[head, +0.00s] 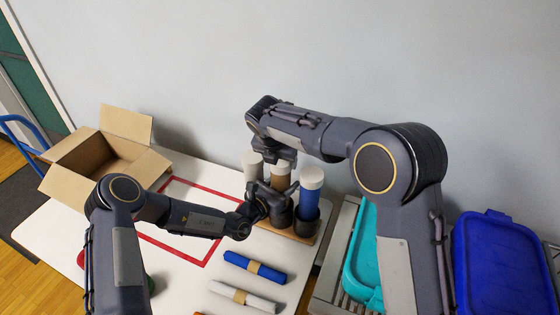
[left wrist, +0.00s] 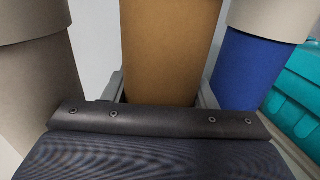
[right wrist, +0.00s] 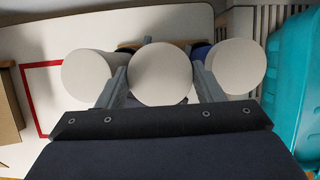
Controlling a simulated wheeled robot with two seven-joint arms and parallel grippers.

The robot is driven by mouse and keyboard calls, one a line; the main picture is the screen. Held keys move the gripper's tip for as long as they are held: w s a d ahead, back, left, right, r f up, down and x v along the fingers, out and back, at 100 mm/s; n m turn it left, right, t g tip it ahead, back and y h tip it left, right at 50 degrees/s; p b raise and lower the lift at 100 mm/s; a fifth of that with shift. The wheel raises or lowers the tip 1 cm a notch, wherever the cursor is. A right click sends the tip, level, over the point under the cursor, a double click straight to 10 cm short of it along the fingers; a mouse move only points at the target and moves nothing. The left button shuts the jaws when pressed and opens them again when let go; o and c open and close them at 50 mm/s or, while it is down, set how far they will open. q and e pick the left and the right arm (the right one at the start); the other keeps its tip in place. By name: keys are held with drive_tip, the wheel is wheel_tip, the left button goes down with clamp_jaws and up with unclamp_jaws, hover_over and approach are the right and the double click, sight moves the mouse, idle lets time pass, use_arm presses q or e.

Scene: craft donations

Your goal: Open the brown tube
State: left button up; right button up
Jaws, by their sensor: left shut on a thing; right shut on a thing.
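The brown tube (head: 281,182) stands upright in the middle of a row of three capped tubes. It also fills the middle of the left wrist view (left wrist: 170,50). Its pale round cap (right wrist: 160,75) shows from above in the right wrist view. My left gripper (head: 272,190) is shut on the tube's body from the front. My right gripper (head: 284,165) is above and shut on the cap, one finger on each side. My fingers and hands hide parts of the tube, and I cannot tell whether the cap has come loose.
A grey tube (head: 252,168) and a blue tube (head: 309,195) stand close on either side. A blue roll (head: 240,262) and a white roll (head: 225,290) lie in front. A cardboard box (head: 65,185) is at left. A teal bin (head: 362,265) and a blue bin (head: 505,265) are at right.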

sight(280, 161)
drive_tip(key=shift+r, duration=0.1)
drive_tip(key=shift+r, duration=1.9)
use_arm(q)
drive_tip(key=o, duration=1.5)
